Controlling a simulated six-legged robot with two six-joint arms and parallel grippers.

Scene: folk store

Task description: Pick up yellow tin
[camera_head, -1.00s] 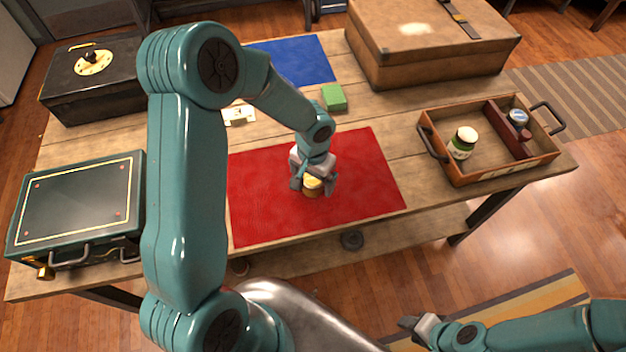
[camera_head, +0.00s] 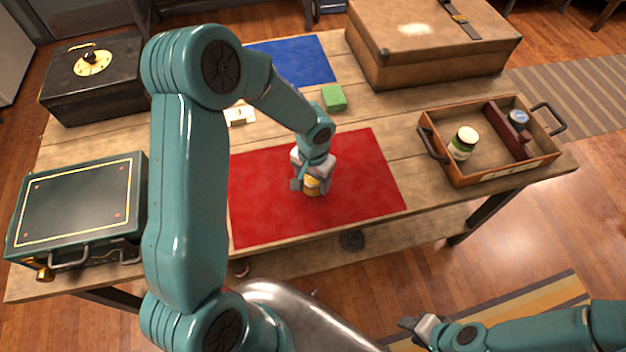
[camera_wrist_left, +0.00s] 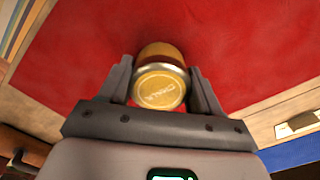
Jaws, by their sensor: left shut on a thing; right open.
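The yellow tin (camera_head: 312,186) is over the red mat (camera_head: 365,180) in the head view, partly hidden by my left gripper. My left gripper (camera_head: 313,184) reaches down from above and is shut on the tin. In the left wrist view the tin (camera_wrist_left: 160,84) sits between the two fingers (camera_wrist_left: 160,88), its lettered yellow lid facing the camera. I cannot tell whether the tin still touches the mat. My right gripper (camera_head: 416,328) is open and empty at the lower right, away from the table.
A green block (camera_head: 333,97) and a blue mat (camera_head: 300,62) lie behind the red mat. A wooden tray (camera_head: 490,172) with jars stands on the right. A dark green case (camera_head: 75,205), a black box (camera_head: 88,90) and a brown suitcase (camera_head: 430,50) also stand on the table.

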